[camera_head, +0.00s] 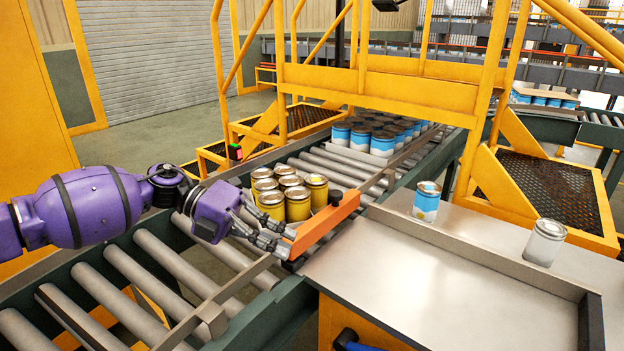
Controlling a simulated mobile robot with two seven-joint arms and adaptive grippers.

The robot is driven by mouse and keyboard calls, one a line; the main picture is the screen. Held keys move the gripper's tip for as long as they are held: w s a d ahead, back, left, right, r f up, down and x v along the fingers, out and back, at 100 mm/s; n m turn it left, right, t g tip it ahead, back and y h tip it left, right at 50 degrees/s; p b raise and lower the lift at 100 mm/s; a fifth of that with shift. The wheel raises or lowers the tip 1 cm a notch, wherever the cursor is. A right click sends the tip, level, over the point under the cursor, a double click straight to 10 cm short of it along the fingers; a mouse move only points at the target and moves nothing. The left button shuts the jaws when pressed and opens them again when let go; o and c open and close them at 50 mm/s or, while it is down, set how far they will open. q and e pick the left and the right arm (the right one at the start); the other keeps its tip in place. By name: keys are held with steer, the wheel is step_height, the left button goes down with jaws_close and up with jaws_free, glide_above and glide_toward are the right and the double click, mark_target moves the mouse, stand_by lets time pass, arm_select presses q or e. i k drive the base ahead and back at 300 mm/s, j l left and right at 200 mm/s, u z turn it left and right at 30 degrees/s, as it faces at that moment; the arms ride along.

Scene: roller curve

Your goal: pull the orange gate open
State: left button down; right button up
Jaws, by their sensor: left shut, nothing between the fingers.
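The orange gate (325,222) is a flat panel standing on edge across the roller conveyor, near the metal side table. My left gripper (285,238) is over the rollers at the gate's near left end. Its fingers are shut with nothing between them. The fingertips are very close to the gate's end; I cannot tell if they touch it. Several yellow cans (298,205) stand together on the rollers just behind the gate. My right gripper does not show.
Several blue and white cans (383,143) stand farther up the conveyor under a yellow crossover stair (420,85). A blue and white can (426,204) and a plain white can (545,243) stand on the metal table (430,290). Rollers nearer me are clear.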

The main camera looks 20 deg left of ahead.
mark_target(342, 205)
steer(key=i+j, duration=0.25)
steer(key=i, duration=0.15)
steer(key=i+j, duration=0.2)
steer(key=i, duration=0.2)
